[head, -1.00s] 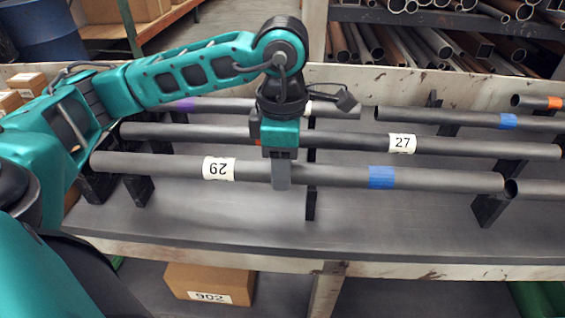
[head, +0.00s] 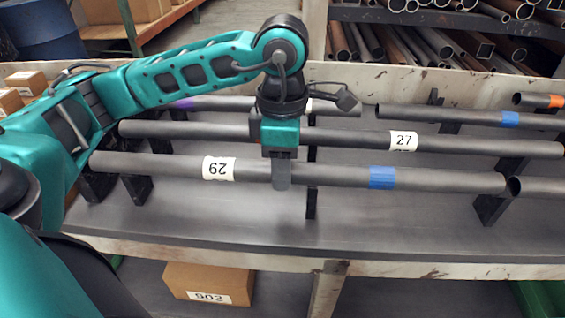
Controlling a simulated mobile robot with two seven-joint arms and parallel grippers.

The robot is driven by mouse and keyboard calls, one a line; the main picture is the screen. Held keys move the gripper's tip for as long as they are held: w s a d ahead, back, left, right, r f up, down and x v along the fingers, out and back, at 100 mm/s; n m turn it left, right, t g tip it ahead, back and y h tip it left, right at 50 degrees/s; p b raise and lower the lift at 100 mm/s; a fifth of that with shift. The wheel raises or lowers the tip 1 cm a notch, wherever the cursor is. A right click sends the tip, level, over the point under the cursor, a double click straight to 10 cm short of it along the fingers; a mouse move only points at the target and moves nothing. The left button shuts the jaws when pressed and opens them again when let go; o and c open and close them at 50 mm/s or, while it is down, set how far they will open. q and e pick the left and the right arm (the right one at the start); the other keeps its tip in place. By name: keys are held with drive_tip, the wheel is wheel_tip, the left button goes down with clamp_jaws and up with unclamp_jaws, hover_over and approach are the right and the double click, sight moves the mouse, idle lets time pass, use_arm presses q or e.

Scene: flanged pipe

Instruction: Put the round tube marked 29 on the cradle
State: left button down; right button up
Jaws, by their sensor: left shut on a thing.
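The round tube marked 29 (head: 335,174) is a long dark grey pipe with a white label, upside down in the picture, and a blue band. It lies level along the front of the bench, over black supports (head: 135,187). My left gripper (head: 282,180) comes down from above and is shut on this tube between the label and the blue band. Whether the tube rests on the supports or hangs just above them is unclear. The tube's right end is beside the end of another pipe (head: 540,188). No thing in view is clearly marked as the cradle. My right gripper is not in view.
A tube marked 27 (head: 460,145) lies just behind, with more pipes behind it on black supports. A rack of pipes (head: 430,45) stands at the back. The bench's front strip (head: 400,232) is clear. A cardboard box (head: 210,283) is below.

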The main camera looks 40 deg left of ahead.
use_arm(q)
drive_tip(key=shift+f+b, duration=0.3)
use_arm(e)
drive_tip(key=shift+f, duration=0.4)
use_arm(q)
drive_tip(key=c, duration=0.8)
unclamp_jaws()
drive_tip(key=shift+r, duration=0.1)
drive_tip(key=shift+c, duration=0.2)
drive_tip(key=shift+o, duration=1.3)
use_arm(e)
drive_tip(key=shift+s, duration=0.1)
use_arm(q)
wheel_tip(320, 180, up, 3)
drive_tip(key=shift+f+p, duration=0.15)
drive_tip(key=shift+p, duration=0.4)
wheel_tip(320, 180, up, 10)
drive_tip(key=p, duration=0.3)
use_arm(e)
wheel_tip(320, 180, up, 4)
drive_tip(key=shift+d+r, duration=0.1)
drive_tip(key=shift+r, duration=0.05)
